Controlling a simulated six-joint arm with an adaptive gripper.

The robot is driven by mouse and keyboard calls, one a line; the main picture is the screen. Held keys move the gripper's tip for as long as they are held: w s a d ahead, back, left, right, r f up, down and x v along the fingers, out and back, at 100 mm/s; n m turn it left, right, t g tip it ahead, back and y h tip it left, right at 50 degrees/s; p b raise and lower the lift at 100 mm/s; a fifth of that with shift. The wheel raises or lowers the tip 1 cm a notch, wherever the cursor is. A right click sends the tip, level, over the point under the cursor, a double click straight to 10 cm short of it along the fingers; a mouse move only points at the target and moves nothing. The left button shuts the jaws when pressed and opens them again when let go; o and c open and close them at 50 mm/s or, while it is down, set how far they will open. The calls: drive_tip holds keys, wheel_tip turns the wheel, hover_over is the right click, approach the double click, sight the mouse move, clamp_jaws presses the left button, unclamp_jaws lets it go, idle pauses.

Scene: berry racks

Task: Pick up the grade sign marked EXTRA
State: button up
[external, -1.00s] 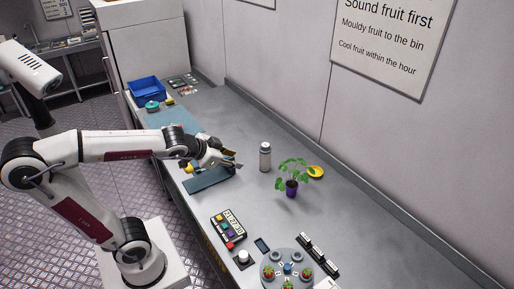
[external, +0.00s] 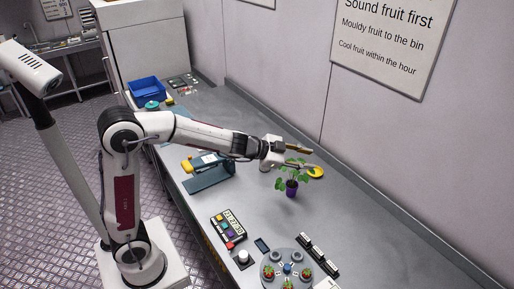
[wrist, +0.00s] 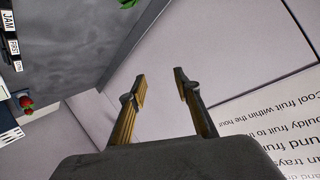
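A row of small black signs with white faces (external: 318,254) stands on the counter at the lower right of the external view, too small to read there. In the wrist view, signs at the upper left edge read JAM (wrist: 9,20) and FIRST (wrist: 14,45); I cannot make out one marked EXTRA. My gripper (external: 313,158) is raised over the counter near the plant, well behind the signs. In the wrist view its two fingers (wrist: 160,76) are apart with nothing between them, pointing toward the wall.
A round grey rack (external: 279,281) with strawberries stands by the signs. A button panel (external: 228,229) and a yellow-and-blue device (external: 207,161) are to the left.

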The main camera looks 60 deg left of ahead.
drive_tip(key=w+d+f+m+g+h, duration=0.25)
drive_tip(key=d+f+h, duration=0.2)
drive_tip(key=d, duration=0.25)
drive_tip(key=m+g+h, duration=0.5)
drive_tip(key=m+g, duration=0.1)
drive_tip(key=g, duration=0.4)
approach(330, 263)
drive_tip(key=shift+s+d+r+y, duration=0.1)
drive_tip(key=shift+d+y, duration=0.05)
drive_tip(key=shift+d, duration=0.3)
drive_tip(key=shift+s+d+r+y, duration=0.1)
drive_tip(key=shift+s+d, duration=0.05)
drive_tip(key=shift+d, duration=0.25)
drive_tip(key=shift+d+f, duration=0.1)
drive_tip(key=shift+x, duration=1.2)
drive_tip(key=shift+f+x, duration=0.1)
drive_tip(key=shift+x, duration=1.2)
drive_tip(key=shift+f+x, duration=0.15)
drive_tip(key=shift+x, duration=1.15)
drive_tip(key=shift+w, duration=0.2)
clamp_jaws()
